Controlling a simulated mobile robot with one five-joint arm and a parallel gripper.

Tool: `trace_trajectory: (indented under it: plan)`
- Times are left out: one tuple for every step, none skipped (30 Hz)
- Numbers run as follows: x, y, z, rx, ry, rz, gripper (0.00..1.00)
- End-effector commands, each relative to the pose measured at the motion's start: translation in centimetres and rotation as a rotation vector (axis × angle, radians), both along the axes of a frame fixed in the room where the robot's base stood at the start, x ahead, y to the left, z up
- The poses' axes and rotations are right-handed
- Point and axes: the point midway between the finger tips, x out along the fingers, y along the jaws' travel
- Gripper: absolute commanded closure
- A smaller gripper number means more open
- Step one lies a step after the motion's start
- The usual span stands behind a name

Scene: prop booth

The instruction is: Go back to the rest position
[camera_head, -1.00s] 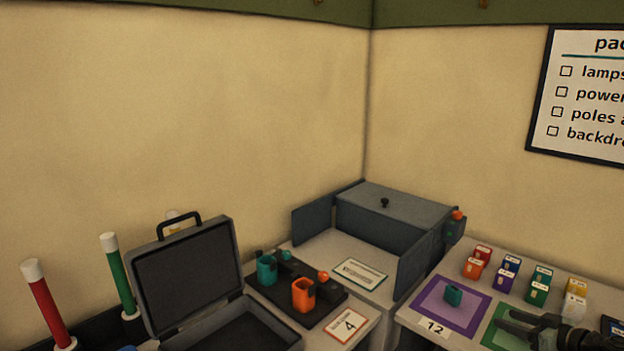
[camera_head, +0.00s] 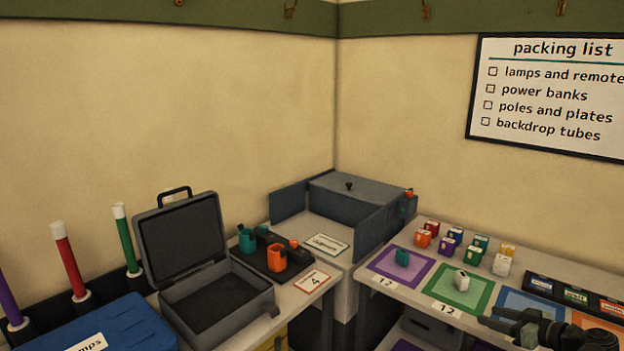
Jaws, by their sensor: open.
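My gripper (camera_head: 492,322) is at the lower right, at the end of my black arm. Its dark jaws point left and stand apart, with nothing seen between them. It is over the front part of the right table (camera_head: 408,292), near the green mat (camera_head: 478,297) and the blue mat (camera_head: 518,302). A white block (camera_head: 461,281) stands on the green mat, apart from the jaws. A teal block (camera_head: 402,257) stands on the purple mat (camera_head: 385,267).
Several small coloured blocks (camera_head: 474,255) stand behind the mats. An open grey case (camera_head: 215,300), a blue lidded box (camera_head: 110,330) and coloured tubes (camera_head: 70,262) are at the left. A grey cabinet (camera_head: 362,190) fills the corner. A packing list (camera_head: 550,100) hangs on the wall.

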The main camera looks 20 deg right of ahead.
Motion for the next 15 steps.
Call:
trace_trajectory:
  plan:
    - [0.8,0.6,0.3,0.0,-0.001,0.016,0.51]
    - [1.2,1.0,0.4,0.0,-0.001,0.026,0.51]
    - [1.8,1.5,0.5,0.0,0.0,0.038,0.51]
    - [2.2,1.9,0.6,0.0,0.0,0.047,0.51]
    - [2.7,2.3,0.7,-0.001,0.0,0.056,0.51]
    - [3.4,2.9,0.8,0.0,0.0,0.07,0.51]
    - [3.9,3.4,0.9,0.0,0.0,0.081,0.51]
    - [4.4,4.0,1.0,0.0,-0.001,0.094,0.51]
    - [5.2,4.7,1.2,0.0,-0.001,0.11,0.51]
    - [5.9,5.4,1.4,0.0,-0.001,0.126,0.51]
    - [6.5,6.1,1.5,-0.001,-0.001,0.141,0.51]
    - [7.5,7.2,1.7,0.0,-0.001,0.163,0.51]
    - [8.2,8.0,1.9,0.0,-0.001,0.181,0.51]
    - [8.9,8.9,2.0,-0.001,0.0,0.199,0.51]
    - [9.9,10.2,2.3,-0.001,0.0,0.225,0.51]
